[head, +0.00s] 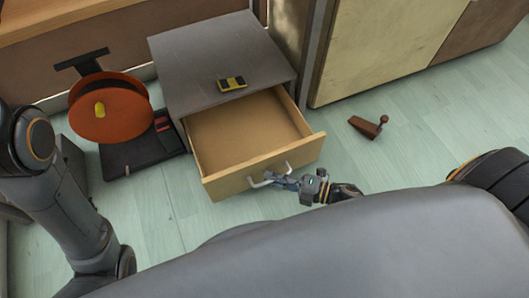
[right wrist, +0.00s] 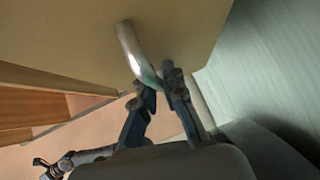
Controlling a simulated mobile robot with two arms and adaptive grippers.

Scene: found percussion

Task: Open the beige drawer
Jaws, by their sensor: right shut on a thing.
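The beige drawer (head: 240,175) is pulled well out of the grey cabinet (head: 200,50), and its inside looks empty. Its front carries a silvery bar handle (head: 262,182). My right gripper (head: 284,180) is at the handle, on the outer side of the drawer front. In the right wrist view the two dark fingers (right wrist: 158,85) are closed around one end of the curved handle (right wrist: 130,48). The left arm comes in at the left of the head view, but its gripper is not visible.
A black and yellow object (head: 232,84) lies on the cabinet top. An orange disc on a dark stand (head: 110,108) is left of the cabinet. A brown wedge-shaped object (head: 368,127) lies on the floor to the right. Floor in front of the drawer is partly hidden by my body.

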